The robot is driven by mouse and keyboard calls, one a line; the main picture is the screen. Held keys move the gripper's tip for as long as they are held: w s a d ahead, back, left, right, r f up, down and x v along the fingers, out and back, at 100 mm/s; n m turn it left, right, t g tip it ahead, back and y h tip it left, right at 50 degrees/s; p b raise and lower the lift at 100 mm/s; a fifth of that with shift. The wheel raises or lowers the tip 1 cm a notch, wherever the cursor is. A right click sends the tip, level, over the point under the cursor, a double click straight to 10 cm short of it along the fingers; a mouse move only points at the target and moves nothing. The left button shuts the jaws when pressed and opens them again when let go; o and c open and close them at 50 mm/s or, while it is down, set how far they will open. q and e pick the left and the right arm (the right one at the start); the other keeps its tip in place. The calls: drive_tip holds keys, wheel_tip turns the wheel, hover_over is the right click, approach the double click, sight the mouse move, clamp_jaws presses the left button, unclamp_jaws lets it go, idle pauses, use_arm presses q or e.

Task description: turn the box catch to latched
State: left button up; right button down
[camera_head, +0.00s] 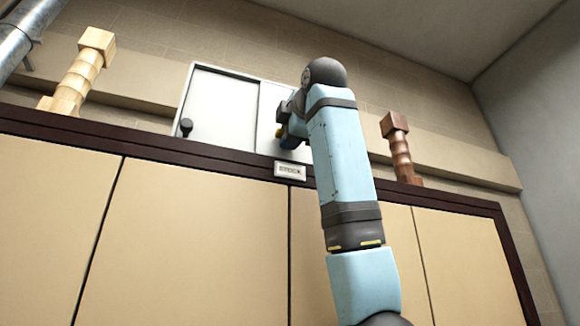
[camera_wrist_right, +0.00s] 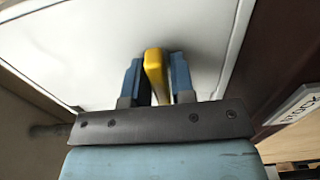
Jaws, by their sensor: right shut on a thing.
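The box (camera_head: 222,112) is a white wall cabinet above the dark ledge, partly hidden by my right arm. My right gripper (camera_head: 285,137) is at the box's lower right part, and its fingers are mostly hidden behind its own wrist. In the right wrist view, the yellow catch (camera_wrist_right: 154,72) stands between the two blue fingers of my right gripper (camera_wrist_right: 153,60), which are closed around it. The white box face (camera_wrist_right: 95,65) lies behind the catch. Its pivot is hidden, and I cannot tell whether it is latched. My left gripper is out of view.
A black knob (camera_head: 186,126) is on the box's left panel. A pale wooden post (camera_head: 77,82) stands at far left and a dark wooden post (camera_head: 399,150) to the right, both on the ledge (camera_head: 150,150). A small label plate (camera_head: 290,170) sits below the box.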

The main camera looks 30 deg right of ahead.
drive_tip(key=shift+f, duration=0.1)
idle(0.3)
drive_tip(key=c, duration=1.1)
unclamp_jaws()
drive_tip(key=shift+a, duration=0.1)
drive_tip(key=shift+s, duration=0.1)
drive_tip(key=shift+b+v, duration=1.95)
drive_tip(key=shift+v, duration=5)
